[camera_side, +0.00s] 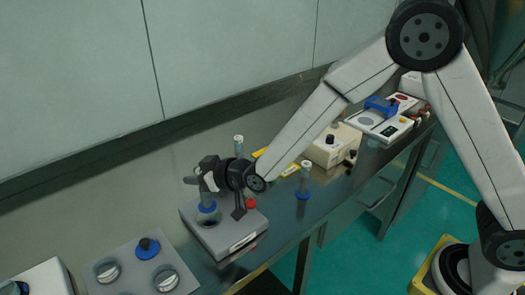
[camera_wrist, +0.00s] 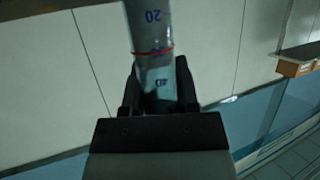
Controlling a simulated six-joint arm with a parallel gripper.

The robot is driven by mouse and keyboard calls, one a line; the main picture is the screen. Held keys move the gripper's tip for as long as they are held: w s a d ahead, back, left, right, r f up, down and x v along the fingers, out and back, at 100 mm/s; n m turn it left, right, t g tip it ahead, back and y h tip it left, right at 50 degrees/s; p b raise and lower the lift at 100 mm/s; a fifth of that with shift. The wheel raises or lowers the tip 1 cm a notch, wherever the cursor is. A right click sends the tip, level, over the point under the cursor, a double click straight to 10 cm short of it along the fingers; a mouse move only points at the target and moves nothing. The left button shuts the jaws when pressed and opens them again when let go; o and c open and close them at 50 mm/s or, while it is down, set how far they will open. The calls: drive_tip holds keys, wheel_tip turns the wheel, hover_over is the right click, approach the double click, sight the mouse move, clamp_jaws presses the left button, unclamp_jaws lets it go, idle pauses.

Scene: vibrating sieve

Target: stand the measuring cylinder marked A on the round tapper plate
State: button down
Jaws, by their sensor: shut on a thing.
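My gripper (camera_side: 207,181) is shut on a clear measuring cylinder with a blue foot (camera_side: 207,208), which it holds roughly upright over a grey box. In the wrist view the fingers (camera_wrist: 158,92) close around the tube (camera_wrist: 150,40), which shows blue scale figures and a red ring. I cannot read a letter A on it. The grey box (camera_side: 238,240) has a red knob (camera_side: 250,203) and a dark post. The foot and gripper hide the box's top there, so I cannot make out a round plate or tell whether the foot touches it.
Another blue-footed cylinder (camera_side: 304,182) stands on the bench to the right. A further tube (camera_side: 238,145) shows behind my gripper. A panel with round knobs (camera_side: 140,268) lies front left. A cream box (camera_side: 332,148) and a device with a blue part (camera_side: 381,106) stand at back right.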

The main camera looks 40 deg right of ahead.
drive_tip(key=shift+w+a+f, duration=0.1)
drive_tip(key=shift+w+f, duration=0.15)
drive_tip(key=shift+f, duration=1.5)
drive_tip(key=shift+f, duration=0.2)
drive_tip(key=shift+c, duration=1.8)
unclamp_jaws()
drive_tip(key=shift+r, duration=0.1)
drive_tip(key=shift+r, duration=0.1)
drive_tip(key=shift+v, duration=0.85)
drive_tip(key=v, duration=1)
drive_tip(key=shift+s+r, duration=0.15)
drive_tip(key=shift+s, duration=0.05)
